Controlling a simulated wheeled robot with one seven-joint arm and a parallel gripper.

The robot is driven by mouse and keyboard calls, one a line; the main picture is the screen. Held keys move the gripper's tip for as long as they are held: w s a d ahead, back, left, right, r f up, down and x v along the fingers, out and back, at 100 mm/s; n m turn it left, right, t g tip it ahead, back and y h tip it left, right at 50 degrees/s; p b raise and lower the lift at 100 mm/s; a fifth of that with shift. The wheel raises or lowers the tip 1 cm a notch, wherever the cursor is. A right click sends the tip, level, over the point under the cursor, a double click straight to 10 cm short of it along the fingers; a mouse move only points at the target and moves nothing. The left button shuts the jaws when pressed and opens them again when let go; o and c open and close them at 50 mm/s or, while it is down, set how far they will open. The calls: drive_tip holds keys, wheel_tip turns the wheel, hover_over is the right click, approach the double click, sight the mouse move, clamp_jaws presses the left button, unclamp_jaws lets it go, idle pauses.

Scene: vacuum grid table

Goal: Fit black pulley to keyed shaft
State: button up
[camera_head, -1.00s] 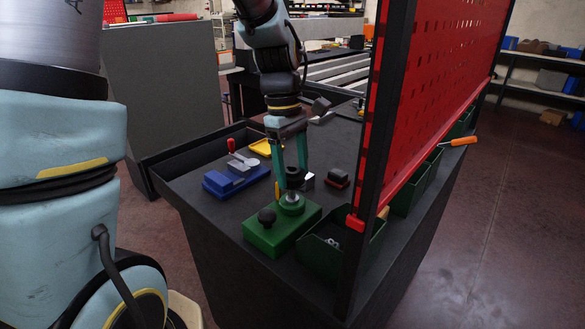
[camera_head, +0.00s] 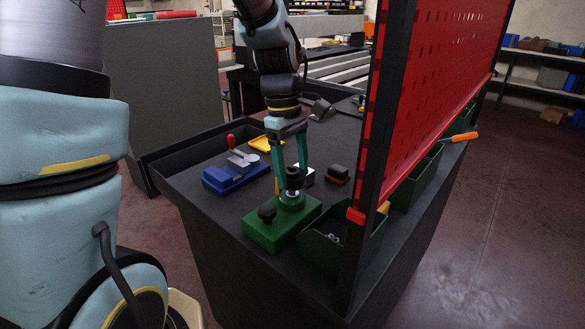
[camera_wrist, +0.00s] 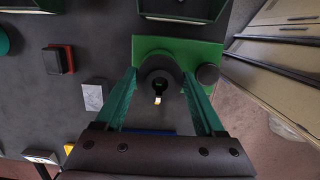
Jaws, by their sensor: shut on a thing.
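My gripper (camera_head: 293,187) points down over the green fixture block (camera_head: 266,236), shut on the black pulley (camera_head: 295,178). The pulley is held between the two teal fingertips, directly above the round green boss with the pale metal shaft (camera_head: 292,193). In the wrist view the dark pulley (camera_wrist: 158,67) sits between the fingers, and a small pale, yellowish end shows near its bore. I cannot tell whether the pulley touches or surrounds the shaft. A black knob (camera_head: 267,212) stands on the block's front left; it also shows in the wrist view (camera_wrist: 208,75).
A red-black block (camera_head: 338,174) lies right. A green bin (camera_head: 330,250) stands close right of the fixture, beside the red pegboard (camera_head: 440,90).

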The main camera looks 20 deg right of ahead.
drive_tip(key=shift+f+b, duration=0.75)
drive_tip(key=shift+f, duration=0.6)
idle(0.6)
idle(0.4)
drive_tip(key=o, duration=1.5)
drive_tip(key=r, duration=0.3)
drive_tip(key=w+r+b, duration=0.1)
drive_tip(key=r, duration=0.6)
drive_tip(key=shift+w+a+r, duration=0.2)
drive_tip(key=shift+a+r, duration=0.2)
